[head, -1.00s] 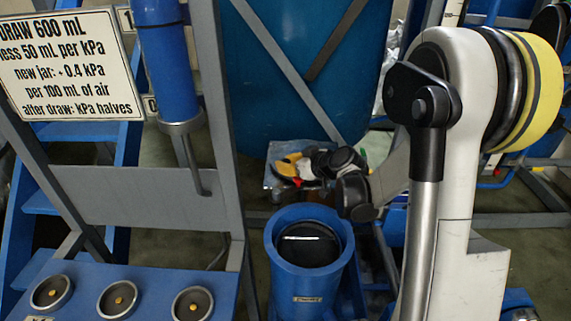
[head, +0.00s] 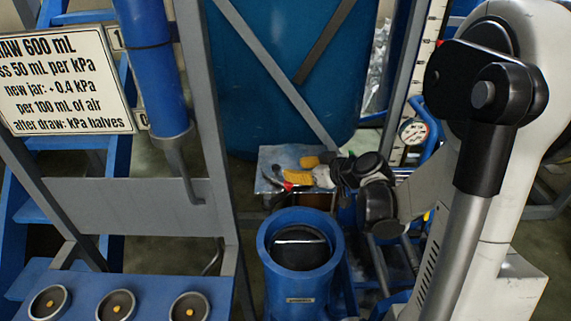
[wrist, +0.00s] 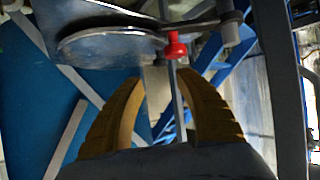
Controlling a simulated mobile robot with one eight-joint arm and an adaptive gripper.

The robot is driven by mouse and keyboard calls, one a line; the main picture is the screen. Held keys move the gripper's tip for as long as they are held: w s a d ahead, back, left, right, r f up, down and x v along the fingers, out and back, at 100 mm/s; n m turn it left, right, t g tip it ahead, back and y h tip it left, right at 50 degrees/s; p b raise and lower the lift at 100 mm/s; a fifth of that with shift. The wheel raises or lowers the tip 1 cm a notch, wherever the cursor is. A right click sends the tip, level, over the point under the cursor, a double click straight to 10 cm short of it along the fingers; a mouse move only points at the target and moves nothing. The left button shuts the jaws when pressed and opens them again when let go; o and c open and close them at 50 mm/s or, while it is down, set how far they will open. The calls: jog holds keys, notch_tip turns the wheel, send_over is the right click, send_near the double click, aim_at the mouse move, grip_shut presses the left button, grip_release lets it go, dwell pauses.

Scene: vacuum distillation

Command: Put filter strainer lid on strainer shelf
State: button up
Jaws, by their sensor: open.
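My gripper (head: 295,172) has yellow fingers, open and empty, over the small grey metal shelf (head: 268,163) behind the blue strainer housing. In the wrist view my gripper (wrist: 163,76) shows two spread fingers with a red knob (wrist: 176,46) just beyond and between their tips, not clasped. A flat, shiny round metal piece, which looks like the strainer lid (wrist: 105,46), lies beside the knob. A small red spot (head: 287,186) shows by the fingers in the head view. I cannot tell whether the lid rests fully on the shelf.
The blue strainer housing (head: 268,262) stands open in front, its inside dark. A grey frame (head: 130,205) and a blue panel with round sockets (head: 75,279) are at the left. A large blue tank (head: 260,90) stands behind the shelf.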

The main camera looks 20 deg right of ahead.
jog(key=s+a+r+m+g+h, duration=0.2)
jog(key=s+a, duration=0.3)
jog(key=s, duration=0.6)
jog(key=s+a+r+m+g+h, duration=0.2)
jog(key=s+a, duration=0.3)
jog(key=s, duration=0.6)
jog(key=shift+a+r, duration=0.2)
jog(key=shift+r, duration=0.65)
